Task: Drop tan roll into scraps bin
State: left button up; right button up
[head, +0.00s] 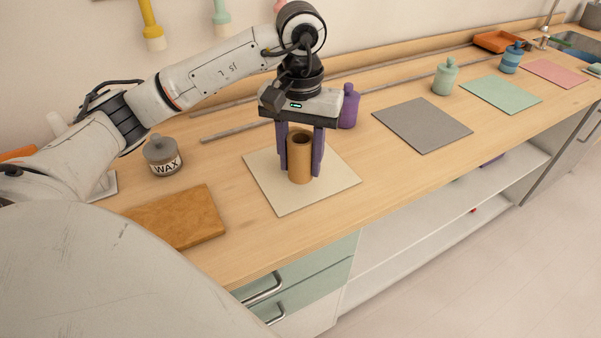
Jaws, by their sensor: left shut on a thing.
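The tan roll (301,162) is an upright hollow tube over the cream square mat (335,181) on the wooden counter. My left gripper (301,165) points down over it, with its purple fingers on both sides, shut on the roll. I cannot tell whether the roll's base touches the mat. My right gripper is not in view. I see no bin that I can identify as the scraps bin.
A wax jar (164,157) and a brown board (178,218) are to the left. A purple bottle (348,107) stands close behind the gripper. Grey (421,125), green (502,95) and pink (554,73) mats lie to the right. An orange tray (497,41) sits far back.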

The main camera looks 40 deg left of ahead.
pick_arm(q)
jog(key=shift+f, duration=2.2)
jog(key=o, duration=1.2)
jog(key=shift+c, duration=0.2)
jog(key=shift+r, duration=0.1)
